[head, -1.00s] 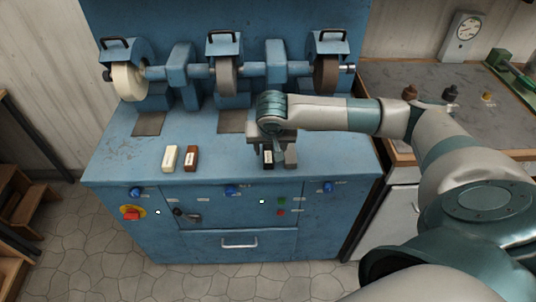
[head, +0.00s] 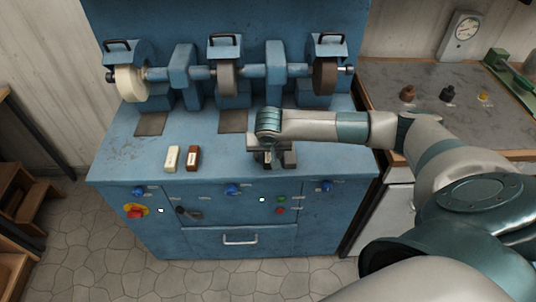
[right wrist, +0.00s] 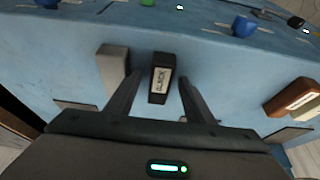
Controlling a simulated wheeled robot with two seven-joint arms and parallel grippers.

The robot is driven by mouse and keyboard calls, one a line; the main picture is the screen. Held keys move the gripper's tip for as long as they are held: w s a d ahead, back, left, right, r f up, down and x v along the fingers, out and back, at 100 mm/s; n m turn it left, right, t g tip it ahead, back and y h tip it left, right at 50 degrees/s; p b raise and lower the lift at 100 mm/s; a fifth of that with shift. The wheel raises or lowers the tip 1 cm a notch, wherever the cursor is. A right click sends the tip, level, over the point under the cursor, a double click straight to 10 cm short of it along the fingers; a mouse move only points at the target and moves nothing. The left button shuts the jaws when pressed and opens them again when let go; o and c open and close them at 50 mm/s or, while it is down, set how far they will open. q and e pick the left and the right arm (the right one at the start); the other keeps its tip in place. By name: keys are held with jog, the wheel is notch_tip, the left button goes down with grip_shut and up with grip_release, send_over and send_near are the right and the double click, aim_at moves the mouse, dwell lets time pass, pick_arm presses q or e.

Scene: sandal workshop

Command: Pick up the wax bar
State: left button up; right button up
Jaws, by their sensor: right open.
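A small black bar (right wrist: 161,72) with a pale label, seemingly "BLACK", lies on the blue bench top in the right wrist view. My right gripper (right wrist: 159,88) is open, with one finger on each side of the bar's near end and gaps visible. In the head view the right gripper (head: 271,157) is low over the bench front and mostly hides this bar. A grey bar (right wrist: 113,64) lies just beside it. A white bar (head: 172,159) and a brown bar (head: 193,159) lie further left on the bench. My left gripper is out of view.
A blue grinding bench (head: 120,165) carries several wheels at the back, including a white one (head: 130,83). Knobs and switches line its front. A grey-topped table (head: 425,85) with small items stands at right. The bench between the brown bar and gripper is clear.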

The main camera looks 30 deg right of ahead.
aim_at(268, 156)
jog(key=shift+c, duration=0.2)
jog(key=c, duration=1.1)
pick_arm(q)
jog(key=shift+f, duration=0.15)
pick_arm(e)
jog(key=shift+r, duration=0.15)
jog(key=shift+r+b, duration=0.55)
jog(key=shift+r, duration=0.05)
notch_tip(268, 156, up, 2)
jog(key=shift+w+r+b, duration=0.1)
jog(key=shift+r+b, duration=0.1)
jog(key=shift+b, duration=0.55)
pick_arm(q)
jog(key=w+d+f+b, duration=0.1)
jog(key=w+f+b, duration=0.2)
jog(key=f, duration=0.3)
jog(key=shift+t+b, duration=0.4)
jog(key=shift+b, duration=0.3)
pick_arm(e)
jog(key=s+d+r, duration=0.2)
jog(key=s, duration=0.1)
jog(key=s+d+r, duration=0.2)
jog(key=s, duration=0.1)
jog(key=s+d+r, duration=0.2)
jog(key=s+r, duration=0.1)
jog(key=shift+s+d+r, duration=0.1)
jog(key=shift+s+d, duration=0.15)
jog(key=shift+s, duration=0.15)
